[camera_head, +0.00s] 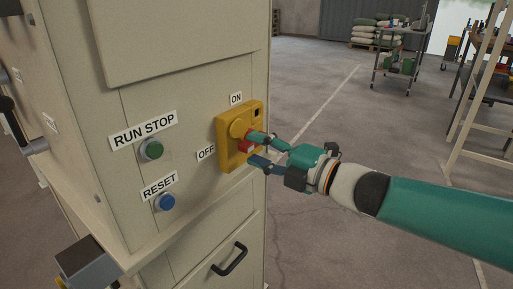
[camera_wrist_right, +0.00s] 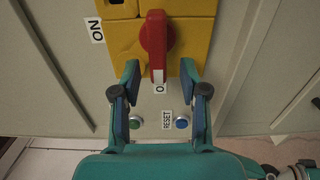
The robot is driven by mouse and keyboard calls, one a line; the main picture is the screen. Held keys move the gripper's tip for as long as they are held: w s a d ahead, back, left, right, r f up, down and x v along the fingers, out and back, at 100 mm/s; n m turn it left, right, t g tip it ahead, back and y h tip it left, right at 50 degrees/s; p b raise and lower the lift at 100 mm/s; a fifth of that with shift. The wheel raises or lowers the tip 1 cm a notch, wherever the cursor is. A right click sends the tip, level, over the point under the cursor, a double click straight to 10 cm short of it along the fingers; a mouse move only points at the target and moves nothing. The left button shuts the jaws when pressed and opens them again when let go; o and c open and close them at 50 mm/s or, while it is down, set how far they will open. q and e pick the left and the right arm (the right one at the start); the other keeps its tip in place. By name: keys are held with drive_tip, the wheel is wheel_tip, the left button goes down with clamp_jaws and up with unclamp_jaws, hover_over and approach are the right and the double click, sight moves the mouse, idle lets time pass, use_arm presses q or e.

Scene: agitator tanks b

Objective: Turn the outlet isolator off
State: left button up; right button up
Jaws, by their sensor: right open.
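The outlet isolator is a yellow plate (camera_head: 226,157) on the front of a beige cabinet, with ON above it and OFF to its left. Its red handle (camera_wrist_right: 155,36) shows clearly in the wrist view, its tip pointing down the picture at a partly hidden label starting with O. In the head view the red handle (camera_head: 244,147) is mostly covered by my right gripper (camera_head: 254,148). My right gripper (camera_wrist_right: 158,95) is open, a finger on each side of the handle's tip, with gaps visible. My left gripper is not in view.
A green RUN STOP button (camera_head: 151,150) and a blue RESET button (camera_head: 165,202) sit left of the isolator. A black drawer handle (camera_head: 230,259) is below. Open floor lies right of the cabinet, with a trolley (camera_head: 400,62) farther back.

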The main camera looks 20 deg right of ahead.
drive_tip(key=v, duration=1)
drive_tip(key=shift+s+d, duration=0.1)
drive_tip(key=w+a+f+m+g+h+p, duration=0.1)
drive_tip(key=w+f+m+g+h, duration=0.15)
drive_tip(key=f+m, duration=0.9)
drive_tip(key=w+a+f+m+g+h+p, duration=0.1)
drive_tip(key=w+f+m+h, duration=0.4)
drive_tip(key=f, duration=1.2)
drive_tip(key=s+a+f+m+g+y, duration=0.1)
drive_tip(key=s+a+f+m+g, duration=0.15)
drive_tip(key=s+f, duration=0.4)
drive_tip(key=s+a+f+m+g, duration=0.1)
drive_tip(key=s+f+m+g, duration=0.2)
drive_tip(key=f, duration=0.6)
drive_tip(key=s+a+f+m+g+p, duration=0.25)
drive_tip(key=s+f+m+g, duration=0.45)
drive_tip(key=s, duration=0.7)
wheel_tip(320, 180, up, 37)
drive_tip(key=n+t+p, duration=0.1)
drive_tip(key=t+p, duration=0.1)
drive_tip(key=p, duration=3.5)
drive_tip(key=shift+w+f, duration=0.15)
